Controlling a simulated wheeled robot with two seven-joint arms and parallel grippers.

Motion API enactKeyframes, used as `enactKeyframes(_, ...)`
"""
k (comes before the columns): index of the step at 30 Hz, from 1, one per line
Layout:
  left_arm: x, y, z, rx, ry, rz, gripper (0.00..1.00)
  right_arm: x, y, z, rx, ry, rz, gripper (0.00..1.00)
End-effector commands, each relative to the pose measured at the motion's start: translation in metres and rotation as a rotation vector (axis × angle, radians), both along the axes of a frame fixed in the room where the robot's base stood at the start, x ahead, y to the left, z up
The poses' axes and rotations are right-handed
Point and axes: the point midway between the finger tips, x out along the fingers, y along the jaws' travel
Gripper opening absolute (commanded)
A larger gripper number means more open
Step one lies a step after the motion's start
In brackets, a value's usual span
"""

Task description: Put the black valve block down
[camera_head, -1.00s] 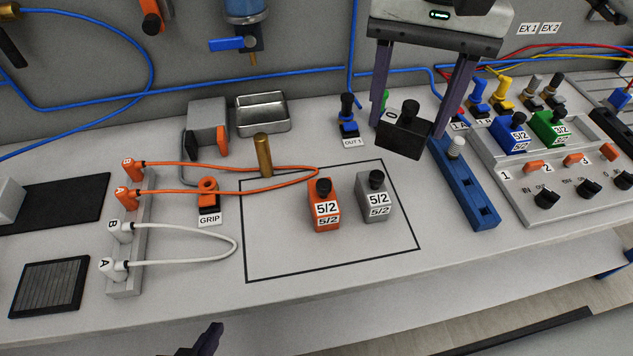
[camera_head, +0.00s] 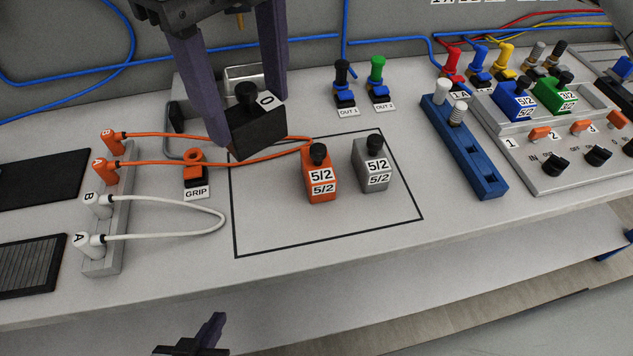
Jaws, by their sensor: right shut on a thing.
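The black valve block (camera_head: 257,128) has a black knob on top and a white label reading 0. My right gripper (camera_head: 240,120) is shut on it and holds it slightly tilted, apparently above the bench. It is over the upper left part of a black-outlined square (camera_head: 330,245) and hides part of the orange hoses behind it. Inside the outline stand an orange 5/2 block (camera_head: 321,186) and a grey 5/2 block (camera_head: 372,174). My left gripper (camera_head: 215,335) shows at the bottom edge, in front of the bench; its fingers are only partly visible.
Orange hoses (camera_head: 200,136) and white hoses (camera_head: 170,236) loop from a port strip toward the outline. The GRIP fitting (camera_head: 194,172) stands left of it. A blue rail (camera_head: 466,150) and valve panel (camera_head: 560,150) are at right. The outline's front and left areas are clear.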

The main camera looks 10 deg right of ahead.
Motion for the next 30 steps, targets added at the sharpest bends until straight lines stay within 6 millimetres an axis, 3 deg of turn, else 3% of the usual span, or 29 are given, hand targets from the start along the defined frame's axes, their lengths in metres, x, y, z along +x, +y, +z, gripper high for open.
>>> enactKeyframes(10,0.003,-0.001,-0.001,-0.002,-0.006,0.0,0.0,-0.002,0.003,-0.051,-0.003,0.002,-0.049,0.29)
enactKeyframes(17,0.0,-0.001,-0.003,-0.003,0.002,0.0,0.0,-0.002,0.003,-0.07,-0.001,0.0,-0.048,0.29)
enactKeyframes(22,-0.003,-0.001,-0.006,-0.002,0.008,-0.001,0.0,-0.002,0.003,-0.094,-0.002,0.001,-0.048,0.29)
enactKeyframes(30,-0.004,-0.001,-0.006,-0.003,0.01,0.0,0.0,-0.002,0.003,-0.1,0.0,-0.001,-0.048,0.29)
